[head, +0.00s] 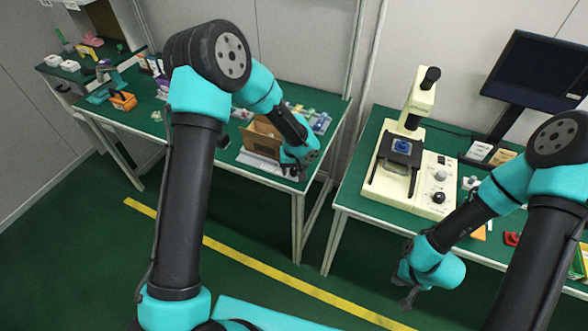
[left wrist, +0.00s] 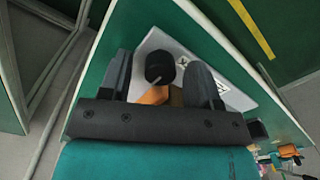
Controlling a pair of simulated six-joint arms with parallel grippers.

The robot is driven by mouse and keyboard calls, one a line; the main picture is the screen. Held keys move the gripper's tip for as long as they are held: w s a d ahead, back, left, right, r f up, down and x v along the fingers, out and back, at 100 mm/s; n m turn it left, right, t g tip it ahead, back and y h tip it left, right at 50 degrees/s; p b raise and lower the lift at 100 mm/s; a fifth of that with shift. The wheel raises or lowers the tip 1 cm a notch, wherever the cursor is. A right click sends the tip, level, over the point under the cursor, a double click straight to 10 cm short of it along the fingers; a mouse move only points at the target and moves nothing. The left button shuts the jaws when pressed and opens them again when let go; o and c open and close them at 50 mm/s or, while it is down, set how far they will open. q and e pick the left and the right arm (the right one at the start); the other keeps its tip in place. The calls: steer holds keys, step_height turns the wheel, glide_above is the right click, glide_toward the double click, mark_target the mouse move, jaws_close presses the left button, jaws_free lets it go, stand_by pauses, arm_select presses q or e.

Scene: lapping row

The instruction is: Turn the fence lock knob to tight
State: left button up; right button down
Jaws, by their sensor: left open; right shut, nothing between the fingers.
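The black round knob (left wrist: 160,68) shows in the left wrist view, on a pale plate (left wrist: 160,42) with small printed marks. A light line runs on the knob's lower side. My left gripper (head: 297,172) is open above the left table's front right corner; in its wrist view its fingers stand either side of the knob, with gaps visible. I cannot tell whether the knob is between them in depth. In the head view the knob is not visible; my gripper covers that area. My right gripper (head: 408,298) is shut and empty, in front of the right table.
A brown box-like part (head: 260,136) stands beside my left gripper. An orange piece (left wrist: 153,96) lies close to the knob. The right table holds a cream machine (head: 432,178) with knobs and a monitor (head: 540,70). The floor between the tables is clear.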

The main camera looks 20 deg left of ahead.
mark_target(295, 170)
arm_select(q)
steer(key=shift+c, duration=0.5)
steer(key=c, duration=0.8)
steer(key=shift+m, duration=0.8)
steer(key=o, duration=0.9)
step_height(295, 170, up, 18)
steer(key=shift+d+f, duration=0.2)
steer(key=shift+f, duration=0.05)
